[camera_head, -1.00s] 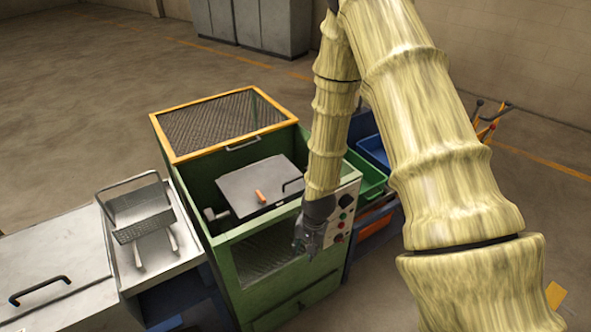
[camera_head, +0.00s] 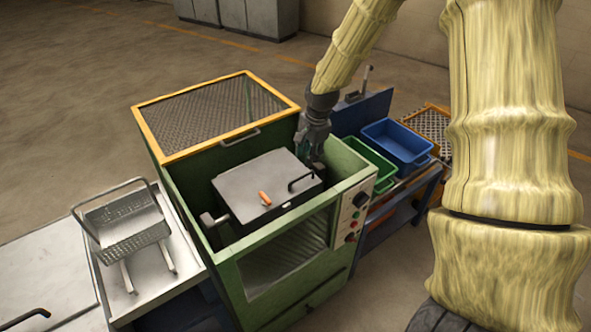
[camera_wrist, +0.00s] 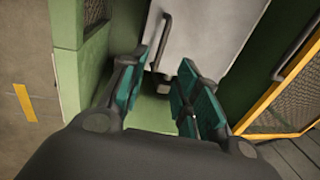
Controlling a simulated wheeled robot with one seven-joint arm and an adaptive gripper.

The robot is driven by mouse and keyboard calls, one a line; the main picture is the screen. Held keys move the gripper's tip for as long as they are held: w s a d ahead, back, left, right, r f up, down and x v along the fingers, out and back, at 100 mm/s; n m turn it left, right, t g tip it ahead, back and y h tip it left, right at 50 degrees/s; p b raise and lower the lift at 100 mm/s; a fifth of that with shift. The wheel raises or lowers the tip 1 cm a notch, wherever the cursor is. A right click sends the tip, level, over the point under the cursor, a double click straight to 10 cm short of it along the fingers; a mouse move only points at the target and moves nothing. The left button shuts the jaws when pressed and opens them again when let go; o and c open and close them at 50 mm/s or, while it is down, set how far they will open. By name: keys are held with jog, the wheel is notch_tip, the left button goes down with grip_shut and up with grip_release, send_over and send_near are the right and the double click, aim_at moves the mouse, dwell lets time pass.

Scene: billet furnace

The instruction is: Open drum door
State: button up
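The drum door (camera_head: 258,185) is a grey metal plate on the drum inside the green machine. It lies closed, with a black bar handle (camera_head: 301,182) near its right side and an orange latch (camera_head: 265,198) near its front. My gripper (camera_head: 313,160) is above the machine's right inner side, just behind the handle. In the wrist view my gripper (camera_wrist: 163,68) has its teal finger pads spread and nothing between them. The handle (camera_wrist: 162,42) shows just beyond the fingertips, with the grey door (camera_wrist: 210,35) to its right. I cannot tell whether anything touches.
The yellow-framed mesh lid (camera_head: 215,112) stands raised at the machine's back. A control panel (camera_head: 355,212) is at its front right. Green (camera_head: 367,165) and blue (camera_head: 397,145) bins stand to the right. A wire basket (camera_head: 125,225) sits on the left table.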

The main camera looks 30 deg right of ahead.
jog(key=p, duration=0.2)
send_over(303, 176)
jog(key=s, duration=0.1)
jog(key=shift+f, duration=2.45)
jog(key=shift+w+f+p, duration=0.2)
jog(key=shift+f+p, duration=0.05)
jog(key=shift+f, duration=1.05)
jog(key=shift+w+f+p, duration=0.15)
jog(key=shift+f+p, duration=0.1)
jog(key=shift+f, duration=1)
jog(key=shift+c, duration=0.2)
grip_shut()
